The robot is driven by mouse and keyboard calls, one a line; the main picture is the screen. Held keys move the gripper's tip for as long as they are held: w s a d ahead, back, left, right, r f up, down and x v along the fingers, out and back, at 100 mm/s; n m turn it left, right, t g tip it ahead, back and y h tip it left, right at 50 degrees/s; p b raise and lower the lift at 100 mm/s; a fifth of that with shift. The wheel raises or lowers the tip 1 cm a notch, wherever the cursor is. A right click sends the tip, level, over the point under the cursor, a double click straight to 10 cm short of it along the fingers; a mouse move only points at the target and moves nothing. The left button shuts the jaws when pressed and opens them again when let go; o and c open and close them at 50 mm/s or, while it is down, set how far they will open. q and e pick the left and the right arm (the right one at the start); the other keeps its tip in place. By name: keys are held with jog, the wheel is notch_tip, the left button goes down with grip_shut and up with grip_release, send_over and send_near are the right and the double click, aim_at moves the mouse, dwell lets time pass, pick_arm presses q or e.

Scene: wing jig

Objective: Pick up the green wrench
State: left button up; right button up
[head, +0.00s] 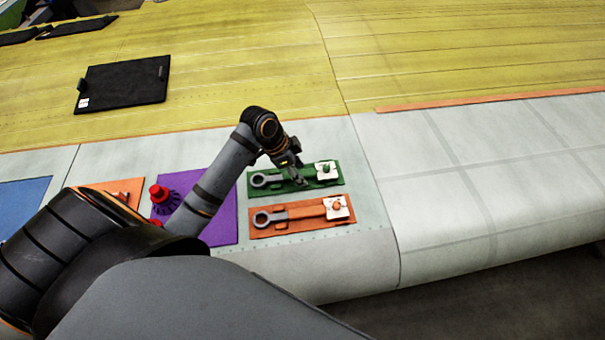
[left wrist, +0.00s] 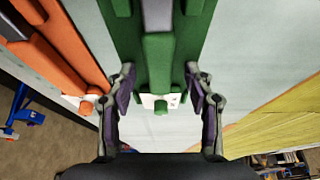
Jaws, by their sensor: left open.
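A grey wrench (head: 259,180) lies on the green holder (head: 334,182), its ring end at the left in the head view. In the left wrist view, its grey shaft (left wrist: 157,14) shows at the top and runs towards a raised green block (left wrist: 159,62). My left gripper (head: 303,181) is over the middle of the green holder. In the left wrist view, my open left fingers (left wrist: 160,78) are on either side of the green block, with gaps. I cannot tell how high they are. My right gripper is not in view.
An orange holder (head: 285,228) with another grey wrench (head: 263,218) lies close in front of the green one. A purple mat (head: 223,224) and a red knobbed part (head: 158,193) are to the left. A black tray (head: 125,83) lies on the yellow wing surface. The grey panel at right is clear.

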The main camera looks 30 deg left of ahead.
pick_arm(q)
jog(key=shift+f, duration=0.1)
jog(key=shift+c, duration=0.3)
jog(key=shift+s, duration=0.15)
grip_shut()
